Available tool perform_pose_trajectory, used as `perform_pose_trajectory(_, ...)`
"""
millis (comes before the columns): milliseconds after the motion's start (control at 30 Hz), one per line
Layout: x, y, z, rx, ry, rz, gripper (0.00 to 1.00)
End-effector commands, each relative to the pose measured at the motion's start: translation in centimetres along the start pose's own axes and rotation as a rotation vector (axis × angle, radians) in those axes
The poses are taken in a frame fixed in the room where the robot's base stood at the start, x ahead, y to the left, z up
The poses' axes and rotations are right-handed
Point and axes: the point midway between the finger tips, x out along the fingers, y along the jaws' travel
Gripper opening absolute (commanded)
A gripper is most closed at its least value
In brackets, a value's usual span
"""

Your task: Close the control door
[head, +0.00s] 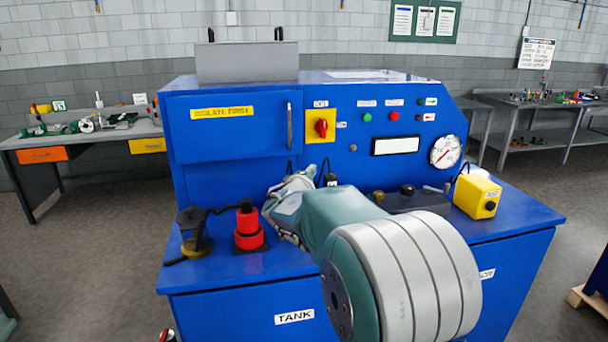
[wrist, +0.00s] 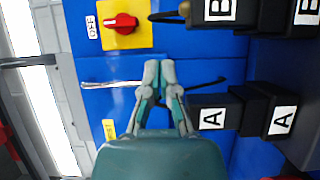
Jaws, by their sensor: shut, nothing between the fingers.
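The control door (head: 230,133) is the blue panel at the upper left of the blue bench, with a yellow "ISOLATE FIRST" label and a thin upright handle (head: 290,126) near its right edge. I cannot tell whether it is flush with the frame. In the wrist view the silver handle (wrist: 108,84) lies sideways, its end beside my fingertips. My gripper (wrist: 159,68) is shut and empty in front of the blue panel. I cannot tell whether it touches the handle. In the head view my arm partly hides the gripper, below and near the door's lower right.
Right of the door are a red switch (head: 322,126) on a yellow plate and a gauge (head: 445,151). A red cylinder (head: 248,226), a black fitting (head: 193,228) and a yellow box (head: 478,194) stand on the benchtop. Black connectors marked A (wrist: 212,118) sit right of my fingers.

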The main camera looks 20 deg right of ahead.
Motion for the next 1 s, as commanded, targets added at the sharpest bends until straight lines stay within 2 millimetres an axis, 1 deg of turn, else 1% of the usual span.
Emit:
perform_pose_trajectory(33,-0.2,0.1,0.8,0.001,-0.005,0.001,0.00)
perform_pose_trajectory(267,-1.1,0.2,3.4,-0.002,-0.006,0.004,0.00)
perform_pose_trajectory(500,-2.1,0.1,7.5,0.000,-0.007,0.002,0.00)
perform_pose_trajectory(600,-2.3,0.0,8.8,0.001,-0.006,0.000,0.00)
perform_pose_trajectory(700,-2.6,0.0,9.4,0.001,-0.004,0.000,0.00)
perform_pose_trajectory(933,-2.8,0.0,9.6,0.002,-0.004,0.001,0.00)
perform_pose_trajectory(1000,-3.1,0.2,9.7,0.013,-0.014,-0.002,0.00)
